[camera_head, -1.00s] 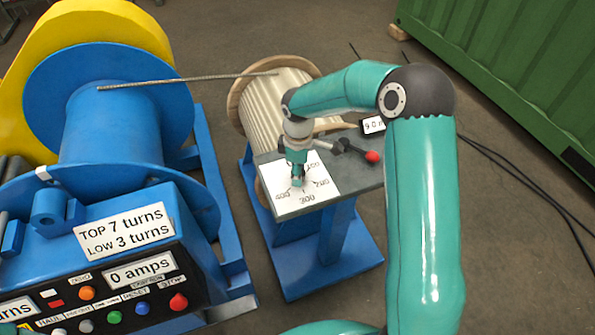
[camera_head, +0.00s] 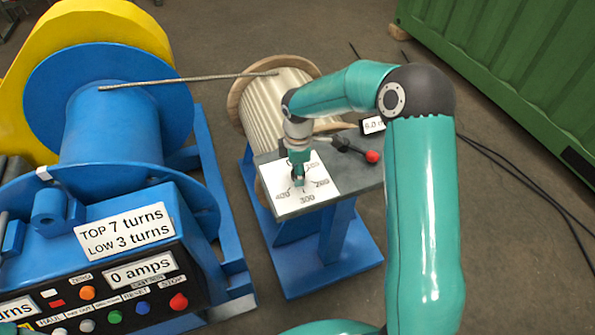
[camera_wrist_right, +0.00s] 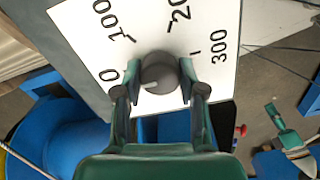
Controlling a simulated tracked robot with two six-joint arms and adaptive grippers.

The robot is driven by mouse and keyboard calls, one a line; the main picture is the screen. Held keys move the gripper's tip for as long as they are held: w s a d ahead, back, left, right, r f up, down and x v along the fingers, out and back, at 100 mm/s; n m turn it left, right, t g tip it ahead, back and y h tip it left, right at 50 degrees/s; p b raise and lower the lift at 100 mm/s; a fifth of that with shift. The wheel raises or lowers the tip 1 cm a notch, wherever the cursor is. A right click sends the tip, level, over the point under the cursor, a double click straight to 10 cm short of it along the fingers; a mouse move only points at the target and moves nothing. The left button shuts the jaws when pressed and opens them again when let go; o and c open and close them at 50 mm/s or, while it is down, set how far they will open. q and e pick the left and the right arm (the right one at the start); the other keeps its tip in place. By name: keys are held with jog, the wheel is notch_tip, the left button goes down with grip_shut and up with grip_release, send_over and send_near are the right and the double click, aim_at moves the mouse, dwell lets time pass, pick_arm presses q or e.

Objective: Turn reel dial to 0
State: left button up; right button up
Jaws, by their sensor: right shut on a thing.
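The reel dial (camera_wrist_right: 158,72) is a dark round knob on a white scale plate (camera_wrist_right: 95,35) with the marks 0, 100, 300 and others. In the head view the plate (camera_head: 322,179) lies on the reel stand's grey top. My right gripper (camera_wrist_right: 157,82) points down at the dial, one finger on each side, shut on it. A small light mark on the dial faces lower left, on the side of the 0; I cannot tell its exact reading. My left gripper (camera_wrist_right: 272,112) shows only small in the wrist view; its jaws are unclear.
The wooden-flanged reel (camera_head: 277,96) stands behind the plate, a cable running to the blue winch drum (camera_head: 110,130). A lever with a red knob (camera_head: 372,156) and a small display (camera_head: 372,124) are right of the plate. The winch's button panel (camera_head: 140,290) is at lower left.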

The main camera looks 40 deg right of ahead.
jog(key=o, duration=1.1)
jog(key=shift+o, duration=0.2)
jog(key=shift+r, duration=0.1)
notch_tip(320, 180, up, 12)
jog(key=shift+w, duration=0.1)
